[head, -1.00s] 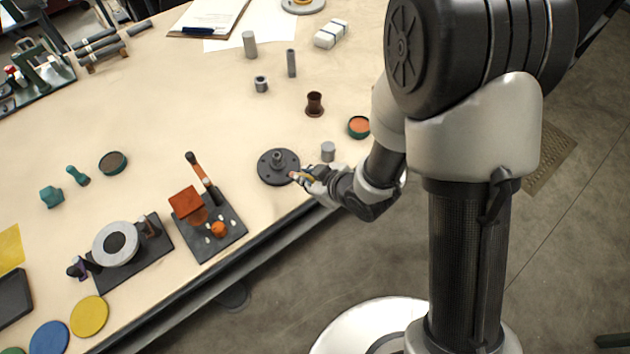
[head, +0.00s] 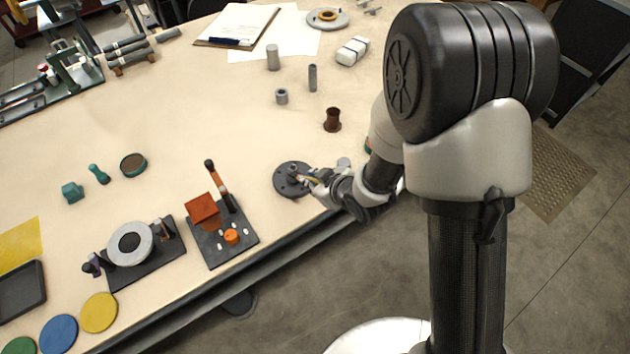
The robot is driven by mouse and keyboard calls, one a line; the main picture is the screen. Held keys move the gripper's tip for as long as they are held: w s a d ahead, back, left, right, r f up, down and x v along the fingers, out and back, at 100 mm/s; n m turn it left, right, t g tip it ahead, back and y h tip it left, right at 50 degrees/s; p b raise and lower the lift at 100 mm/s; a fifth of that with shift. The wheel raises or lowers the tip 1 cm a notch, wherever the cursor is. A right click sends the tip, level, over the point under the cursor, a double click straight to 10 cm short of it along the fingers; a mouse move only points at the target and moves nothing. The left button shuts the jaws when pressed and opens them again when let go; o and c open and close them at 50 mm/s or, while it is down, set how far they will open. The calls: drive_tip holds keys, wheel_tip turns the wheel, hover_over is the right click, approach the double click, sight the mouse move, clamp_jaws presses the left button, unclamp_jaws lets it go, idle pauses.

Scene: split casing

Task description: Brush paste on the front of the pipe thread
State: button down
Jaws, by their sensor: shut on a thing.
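The pipe (head: 293,168) is a short dark grey upright stub in the middle of a round dark flange (head: 281,184) near the table's front edge. Its thread is too small to make out. My gripper (head: 314,181) is just right of the pipe, low over the flange's right side. It is shut on a thin brush (head: 303,178) with a yellowish handle, which points left toward the pipe. I cannot tell whether the bristles touch the thread. A round green tin (head: 368,147), which held orange-brown stuff in the earlier view, is mostly hidden behind my arm.
A grey cylinder (head: 343,163) stands close behind my gripper, partly hidden. A brown spool (head: 332,120) stands farther back. A dark board (head: 222,243) with an orange block (head: 203,212) lies to the left. The table between the flange and the green-rimmed disc (head: 133,165) is clear.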

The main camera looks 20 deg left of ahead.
drive_tip(key=shift+w+a, duration=0.3)
drive_tip(key=shift+a, duration=0.1)
idle(0.5)
drive_tip(key=shift+f, duration=0.1)
